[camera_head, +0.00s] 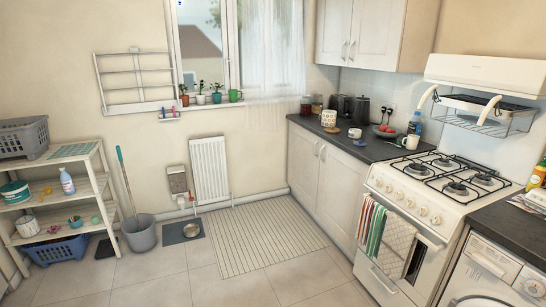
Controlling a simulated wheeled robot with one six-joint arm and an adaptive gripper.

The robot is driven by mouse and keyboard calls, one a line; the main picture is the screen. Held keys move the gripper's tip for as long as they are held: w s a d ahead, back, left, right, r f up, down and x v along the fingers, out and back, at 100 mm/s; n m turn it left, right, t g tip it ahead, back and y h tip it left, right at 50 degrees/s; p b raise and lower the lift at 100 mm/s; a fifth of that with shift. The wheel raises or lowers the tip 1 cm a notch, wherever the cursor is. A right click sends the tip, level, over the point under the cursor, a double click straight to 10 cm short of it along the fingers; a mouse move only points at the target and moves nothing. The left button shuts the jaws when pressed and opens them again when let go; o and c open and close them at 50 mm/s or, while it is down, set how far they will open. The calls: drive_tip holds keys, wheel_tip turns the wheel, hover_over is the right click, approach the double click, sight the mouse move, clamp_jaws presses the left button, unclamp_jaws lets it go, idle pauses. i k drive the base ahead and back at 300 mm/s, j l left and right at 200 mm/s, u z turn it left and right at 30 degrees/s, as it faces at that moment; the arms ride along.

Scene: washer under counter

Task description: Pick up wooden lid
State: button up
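I cannot clearly make out a separate wooden lid. A cream patterned canister (328,118) stands on the dark counter at the back right; its top is too small to tell whether it is a wooden lid. A small flat dark round item (333,130) lies in front of it, its material unclear. A small pale pot (355,133) stands to the right. My gripper is not in view.
The dark counter (372,150) also holds a kettle, a fruit bowl (384,131) and a white mug (411,142). A gas stove (410,205) and washer (490,280) stand at right. Shelves (60,200) and a bucket (139,233) are at left. The striped rug (265,238) is clear.

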sight(332, 130)
drive_tip(key=i, duration=1.85)
drive_tip(key=i+j, duration=0.1)
drive_tip(key=i, duration=1.75)
drive_tip(key=l+z, duration=0.05)
drive_tip(key=l, duration=0.05)
